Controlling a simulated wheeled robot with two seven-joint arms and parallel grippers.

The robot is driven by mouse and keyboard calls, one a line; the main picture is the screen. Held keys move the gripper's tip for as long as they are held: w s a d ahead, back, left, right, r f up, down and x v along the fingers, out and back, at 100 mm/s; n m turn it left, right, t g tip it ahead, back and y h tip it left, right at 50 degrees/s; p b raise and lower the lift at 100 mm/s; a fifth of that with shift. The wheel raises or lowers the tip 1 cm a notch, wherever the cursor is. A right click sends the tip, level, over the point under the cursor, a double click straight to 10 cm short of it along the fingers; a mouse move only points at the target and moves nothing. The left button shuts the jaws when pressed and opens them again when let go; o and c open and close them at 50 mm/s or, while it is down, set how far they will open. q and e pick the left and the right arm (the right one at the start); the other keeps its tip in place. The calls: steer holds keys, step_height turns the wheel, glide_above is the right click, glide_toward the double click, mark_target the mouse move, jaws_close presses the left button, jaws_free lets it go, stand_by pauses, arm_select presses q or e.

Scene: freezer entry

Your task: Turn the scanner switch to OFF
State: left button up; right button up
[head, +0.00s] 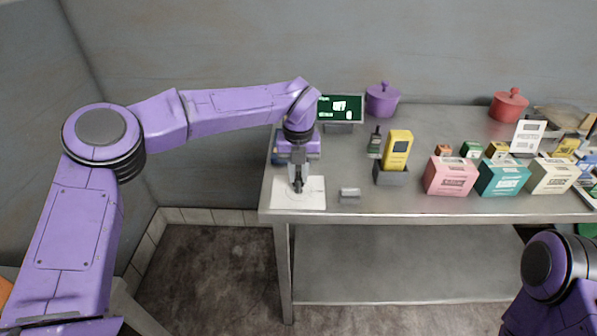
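A white plate (314,196) lies at the left front corner of the metal table. My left gripper (298,187) points straight down over this plate, its fingertips at or just above a small dark part on it. The gripper hides most of that part, so I cannot make out a switch or its setting. The fingers look close together, but whether they hold anything is unclear. A yellow handheld device (397,148), possibly the scanner, stands upright in a dark grey holder (391,176). A dark green display (341,108) with small white text, too small to read, stands behind. My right gripper is out of view.
A small grey block (350,194) lies right of the plate. A dark bottle (375,142), pink (451,176), teal (502,178) and cream (551,176) boxes, and purple (382,101) and red (508,106) pots stand on the table (420,206). Its front middle strip is clear.

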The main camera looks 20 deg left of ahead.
mark_target(299, 176)
arm_select(q)
steer(key=shift+o, duration=0.9)
step_height(299, 176, up, 11)
steer(key=b, duration=0.1)
steer(key=shift+f, duration=0.2)
